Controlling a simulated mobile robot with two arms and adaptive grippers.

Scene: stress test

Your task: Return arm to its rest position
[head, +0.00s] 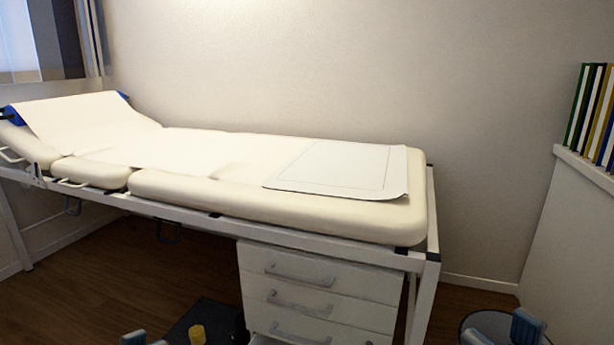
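My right gripper (502,331) shows at the bottom right edge. Its two blue-grey fingertips stand apart with nothing seen between them but a dark round shape behind. It is to the right of the bed's end leg. My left gripper (146,341) barely shows at the bottom left edge; only the tips are in view, so its opening is unclear. Most of both arms is out of the picture.
A cream examination bed (270,208) runs along the wall, with a white sheet (345,168) on it. A white drawer unit (320,290) stands under its right end. Upright folders (590,118) stand on a white cabinet (570,235) at right. Wooden floor shows at left.

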